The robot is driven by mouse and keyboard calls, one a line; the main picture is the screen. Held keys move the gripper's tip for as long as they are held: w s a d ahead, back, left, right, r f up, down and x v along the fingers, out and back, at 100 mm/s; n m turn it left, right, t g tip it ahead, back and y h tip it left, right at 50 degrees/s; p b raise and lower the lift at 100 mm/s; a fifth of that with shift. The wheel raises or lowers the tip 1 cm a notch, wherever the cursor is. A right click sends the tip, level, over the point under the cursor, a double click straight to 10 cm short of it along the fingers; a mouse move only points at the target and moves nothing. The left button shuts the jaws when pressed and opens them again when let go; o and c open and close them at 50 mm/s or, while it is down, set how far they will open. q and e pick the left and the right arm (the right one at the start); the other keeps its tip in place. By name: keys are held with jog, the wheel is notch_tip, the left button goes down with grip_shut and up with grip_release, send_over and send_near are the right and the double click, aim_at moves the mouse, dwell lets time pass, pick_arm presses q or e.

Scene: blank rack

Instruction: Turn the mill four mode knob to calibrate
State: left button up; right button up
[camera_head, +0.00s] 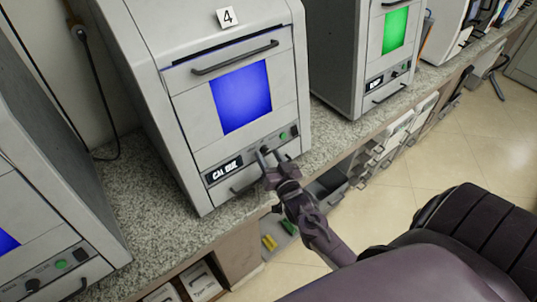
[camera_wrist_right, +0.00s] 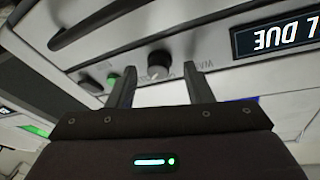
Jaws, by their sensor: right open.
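Mill four (camera_head: 140,25) is a light grey cabinet with a "4" label, a blue-lit window (camera_head: 241,97) and a display (camera_head: 224,169) reading "CAL DUE". Its dark round mode knob (camera_wrist_right: 159,66) sits on the lower panel, between the display and a green button (camera_wrist_right: 112,79). My right gripper (camera_head: 271,156) is at this panel. In the right wrist view its open fingers (camera_wrist_right: 160,78) point at the knob, one to each side, with visible gaps. I cannot tell how deep they reach around it. The knob's pointer is not readable. My left gripper is out of view.
A handle (camera_head: 235,57) crosses the mill above the window, and a lower handle (camera_head: 245,183) sits below the display. Similar mills stand left (camera_head: 40,200) and right (camera_head: 345,50). The speckled counter (camera_head: 150,215) has open drawers (camera_head: 328,187) below its front edge.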

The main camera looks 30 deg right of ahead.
jog(key=shift+w+d, duration=0.1)
jog(key=shift+w, duration=0.1)
jog(key=c, duration=1)
